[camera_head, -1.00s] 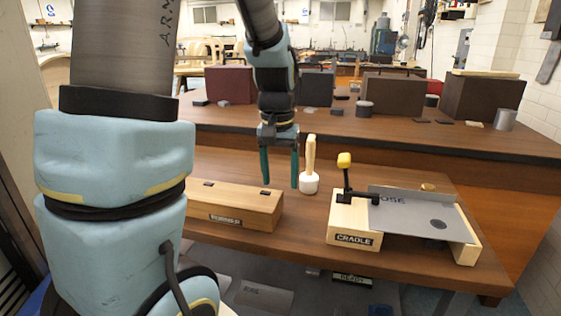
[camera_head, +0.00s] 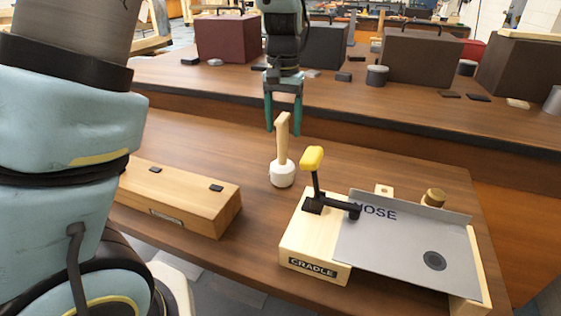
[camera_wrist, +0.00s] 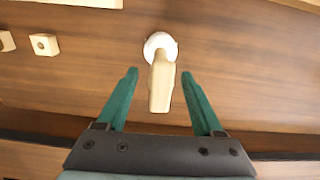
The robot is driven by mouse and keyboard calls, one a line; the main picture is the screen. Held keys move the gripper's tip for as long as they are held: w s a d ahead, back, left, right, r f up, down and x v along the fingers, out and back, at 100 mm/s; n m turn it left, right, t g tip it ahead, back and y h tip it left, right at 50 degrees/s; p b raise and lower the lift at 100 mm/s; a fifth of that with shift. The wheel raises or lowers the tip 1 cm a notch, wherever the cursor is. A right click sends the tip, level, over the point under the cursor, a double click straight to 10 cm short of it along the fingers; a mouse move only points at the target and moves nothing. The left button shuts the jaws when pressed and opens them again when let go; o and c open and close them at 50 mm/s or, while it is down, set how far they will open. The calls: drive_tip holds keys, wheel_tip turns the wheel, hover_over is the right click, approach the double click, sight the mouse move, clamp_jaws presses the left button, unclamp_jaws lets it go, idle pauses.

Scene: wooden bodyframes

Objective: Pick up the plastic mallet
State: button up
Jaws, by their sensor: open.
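The plastic mallet (camera_head: 283,172) stands upright on the wooden table, its white head down and its pale wooden handle pointing up. My gripper (camera_head: 284,128) has two teal fingers pointing down and is open and empty. In the head view the fingertips appear at about the top of the handle. In the wrist view the mallet (camera_wrist: 161,78) lies between and just ahead of the two fingertips of my gripper (camera_wrist: 158,72). I cannot tell that either finger touches it.
A wooden box (camera_head: 182,197) with a hinged lid stands left of the mallet. The cradle (camera_head: 315,250) with a yellow-knobbed clamp and a grey metal plate (camera_head: 405,245) stands to the right. A second bench (camera_head: 340,107) with dark boxes runs behind.

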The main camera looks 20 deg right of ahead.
sight(282, 148)
drive_tip(key=shift+a+f+p, duration=0.1)
drive_tip(key=shift+f+p, duration=0.6)
drive_tip(key=shift+f, duration=2.8)
drive_tip(key=shift+c, duration=0.3)
clamp_jaws()
